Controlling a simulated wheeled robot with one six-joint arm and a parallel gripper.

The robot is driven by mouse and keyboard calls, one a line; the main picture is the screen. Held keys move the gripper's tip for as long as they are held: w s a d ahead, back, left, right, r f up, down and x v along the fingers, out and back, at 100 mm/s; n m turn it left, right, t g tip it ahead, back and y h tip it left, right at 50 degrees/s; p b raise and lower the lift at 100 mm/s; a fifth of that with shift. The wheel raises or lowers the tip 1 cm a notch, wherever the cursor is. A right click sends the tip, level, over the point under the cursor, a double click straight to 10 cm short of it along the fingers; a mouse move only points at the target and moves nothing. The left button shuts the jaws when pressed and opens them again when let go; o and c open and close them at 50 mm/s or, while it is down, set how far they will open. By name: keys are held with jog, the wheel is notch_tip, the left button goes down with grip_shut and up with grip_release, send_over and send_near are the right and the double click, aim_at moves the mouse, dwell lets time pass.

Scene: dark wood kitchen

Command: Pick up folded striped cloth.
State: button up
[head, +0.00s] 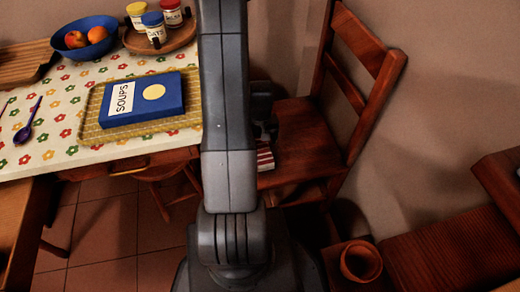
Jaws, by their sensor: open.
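The folded striped cloth (265,158), red and white, lies on the seat of the wooden chair (310,135). Only its right part shows; my arm hides the rest. My gripper (267,132) is dark and partly hidden behind my arm link. It is over the chair seat, just above the cloth in the picture. It is open, with nothing seen in it. The arm hides whether its fingers touch the cloth.
The table at left has a flowered cloth (60,125), a blue soups book (150,98) on a mat, a purple spoon (28,122), a fruit bowl (85,38) and jars. The chair back rises at right. A clay pot (361,262) stands at lower right.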

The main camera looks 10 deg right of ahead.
notch_tip(320, 180, down, 3)
jog(key=shift+r, duration=0.1)
jog(key=shift+c, duration=0.2)
jog(key=c, duration=1.1)
jog(key=shift+o, duration=0.2)
jog(key=shift+r, duration=0.1)
